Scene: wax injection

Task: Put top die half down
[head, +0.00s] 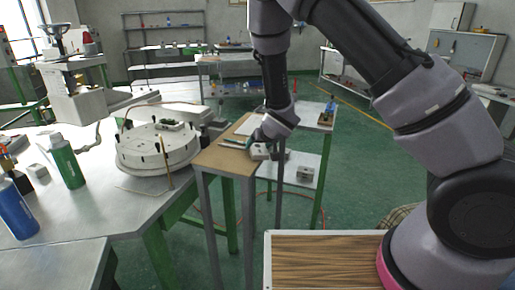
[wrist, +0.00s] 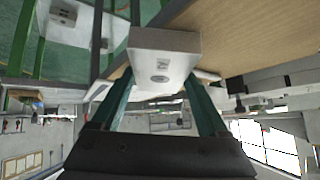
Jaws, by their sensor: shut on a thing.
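The top die half, a light metal block (head: 259,152), is between the fingers of my gripper (head: 262,141) at the near corner of the small wooden-topped table (head: 226,161). A similar metal block (head: 305,174) sits on a lower shelf to the right, also in the wrist view (wrist: 65,12).
A round white machine plate (head: 157,148) with dark pegs stands on the metal bench at left. A green bottle (head: 67,162) and a blue bottle (head: 16,208) stand there too. A wood-grain surface (head: 325,262) is in front. Green floor lies open at right.

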